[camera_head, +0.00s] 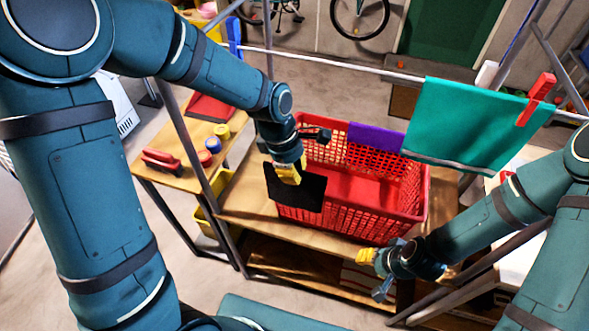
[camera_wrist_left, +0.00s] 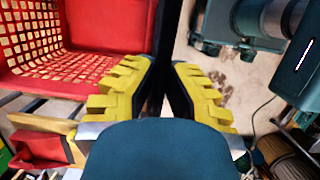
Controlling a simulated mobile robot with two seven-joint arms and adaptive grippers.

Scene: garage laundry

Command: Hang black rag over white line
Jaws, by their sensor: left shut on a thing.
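The black rag (camera_head: 312,194) hangs from my left gripper (camera_head: 288,172), over the left front corner of the red basket. My left gripper is shut on it. In the left wrist view the rag (camera_wrist_left: 167,45) shows as a narrow dark strip between the yellow fingertips (camera_wrist_left: 162,92). The white line (camera_head: 330,66) runs across behind the basket, from upper left to right. The rag is apart from the line, nearer to me and lower in the picture. My right gripper (camera_head: 375,272) is low in front of the basket, fingers apart, with no rag in it.
The red basket (camera_head: 408,205) stands on a wooden table, a purple cloth (camera_head: 376,139) over its rim. A teal cloth (camera_head: 470,122) with a red clothespin (camera_head: 537,98) occupies the line's right part. A metal post (camera_head: 200,160) rises left of the basket.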

